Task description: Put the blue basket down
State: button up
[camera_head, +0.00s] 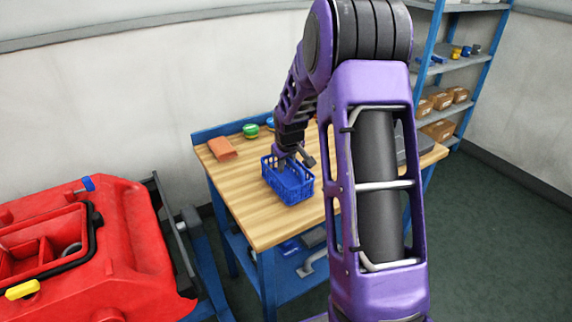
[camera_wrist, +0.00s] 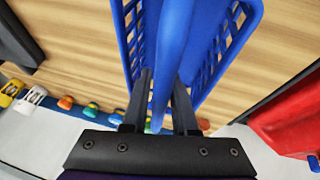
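The blue basket (camera_head: 299,190) is an open crate with slotted walls, upright over the wooden tabletop near its left front part. I cannot tell whether its base touches the wood. My gripper (camera_head: 289,163) is at the top of the basket, pointing down. In the wrist view the basket (camera_wrist: 236,22) fills the upper middle, and its handle bar runs between the two dark fingers of my gripper (camera_wrist: 160,100), which are closed on it. The workbench (camera_head: 243,215) has a blue frame and a light wooden top.
An orange-brown block (camera_head: 222,149) and a green round item (camera_head: 250,130) lie toward the table's back. A red scrubber machine (camera_head: 140,240) stands left of the table. A blue shelf (camera_head: 455,70) with boxes is at the back right. Bare wood surrounds the basket.

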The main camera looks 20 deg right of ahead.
jog(key=shift+o, duration=1.2)
jog(key=p+v, duration=0.1)
jog(key=v, duration=1.1)
jog(key=shift+r, duration=0.1)
